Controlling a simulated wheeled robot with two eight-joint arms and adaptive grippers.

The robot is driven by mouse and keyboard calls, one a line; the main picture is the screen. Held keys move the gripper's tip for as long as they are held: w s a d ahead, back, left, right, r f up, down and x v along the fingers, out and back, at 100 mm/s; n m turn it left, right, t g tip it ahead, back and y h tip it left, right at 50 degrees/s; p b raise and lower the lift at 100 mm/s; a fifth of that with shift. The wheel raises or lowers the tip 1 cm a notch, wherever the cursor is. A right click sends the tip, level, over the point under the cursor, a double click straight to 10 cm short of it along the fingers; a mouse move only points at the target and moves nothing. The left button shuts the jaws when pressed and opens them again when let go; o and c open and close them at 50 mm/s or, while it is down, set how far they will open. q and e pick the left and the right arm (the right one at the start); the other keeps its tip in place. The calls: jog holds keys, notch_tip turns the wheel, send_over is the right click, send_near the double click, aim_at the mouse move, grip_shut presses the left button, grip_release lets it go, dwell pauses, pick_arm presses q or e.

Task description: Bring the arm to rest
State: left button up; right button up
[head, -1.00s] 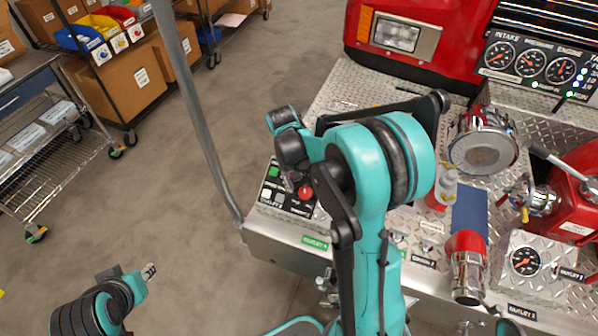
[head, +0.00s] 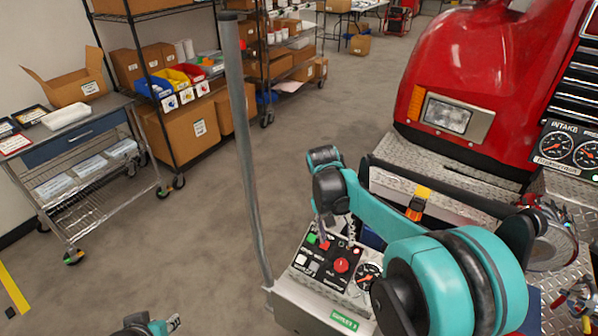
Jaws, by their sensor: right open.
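My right arm, teal and black, comes in from the lower right of the head view and reaches over the bumper's control panel (head: 318,268). My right gripper (head: 324,236) points down at the panel's far edge, near the green button (head: 311,238); it is open, small and partly hidden by its own wrist. I cannot tell whether it touches the panel. A red knob (head: 341,265) and a gauge (head: 368,275) sit just right of it. My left gripper (head: 174,323) shows only at the bottom edge, away from the panel; its jaw state is unclear.
A grey upright pole (head: 248,150) stands left of the panel, close to my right wrist. The red fire truck (head: 470,75) fills the right. A wire cart (head: 85,170) and a shelf of boxes (head: 190,130) stand left. The floor between is clear.

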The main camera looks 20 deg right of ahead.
jog(key=s+a+r+n+t+y, duration=0.1)
jog(key=s+a+n+t, duration=0.5)
jog(key=s, duration=0.7)
jog(key=a+r+t, duration=0.1)
jog(key=a+t, duration=0.1)
jog(key=shift+a+r+n+t+y, duration=0.25)
jog(key=shift+a+n+t+y, duration=0.15)
jog(key=shift+s, duration=0.1)
dwell(3.6)
